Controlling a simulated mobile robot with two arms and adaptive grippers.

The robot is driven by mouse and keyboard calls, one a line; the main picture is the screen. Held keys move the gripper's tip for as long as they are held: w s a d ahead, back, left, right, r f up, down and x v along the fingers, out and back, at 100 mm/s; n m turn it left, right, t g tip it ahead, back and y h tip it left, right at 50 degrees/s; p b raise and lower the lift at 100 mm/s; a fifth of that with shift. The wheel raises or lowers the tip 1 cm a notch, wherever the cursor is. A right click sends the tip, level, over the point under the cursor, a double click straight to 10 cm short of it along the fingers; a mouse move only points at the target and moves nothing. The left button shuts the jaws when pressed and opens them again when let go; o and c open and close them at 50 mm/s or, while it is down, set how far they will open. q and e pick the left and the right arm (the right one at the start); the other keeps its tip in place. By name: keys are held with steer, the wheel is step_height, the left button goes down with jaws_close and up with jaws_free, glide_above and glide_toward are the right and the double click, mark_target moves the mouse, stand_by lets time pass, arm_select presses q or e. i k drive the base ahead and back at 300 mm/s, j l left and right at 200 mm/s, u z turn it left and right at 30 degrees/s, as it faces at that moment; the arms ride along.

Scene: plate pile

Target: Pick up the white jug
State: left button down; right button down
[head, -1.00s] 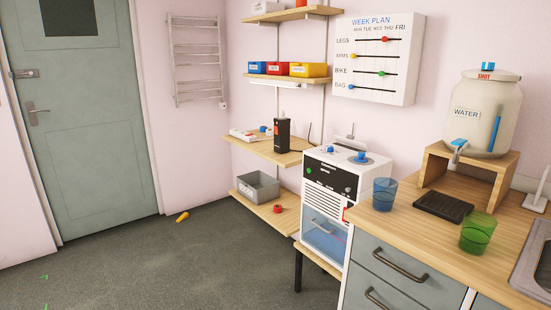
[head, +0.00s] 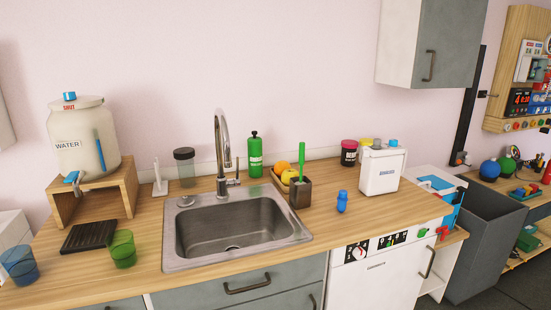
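A white, boxy, jug-like container (head: 381,172) with a small blue label and a blue cap stands upright on the right part of the wooden counter (head: 330,215), near its back. A small blue bottle (head: 342,202) stands in front of it to the left. A larger cream-white water container (head: 85,138), labelled WATER, with a blue tap, sits on a wooden stand at the far left. Neither of my grippers shows in the head view.
A steel sink (head: 235,228) with a tall faucet fills the counter's middle. A wooden box with a green brush (head: 300,185), a green bottle (head: 255,155) and dark jars (head: 349,152) stand nearby. A grey wall cabinet (head: 430,45) hangs above right. A green cup (head: 122,248) is at left.

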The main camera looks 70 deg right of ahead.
mark_target(381, 170)
steer(key=z, duration=3)
steer(key=u, duration=0.2)
steer(key=i+l+u, duration=0.55)
steer(key=l+u, duration=0.15)
steer(key=u, duration=0.15)
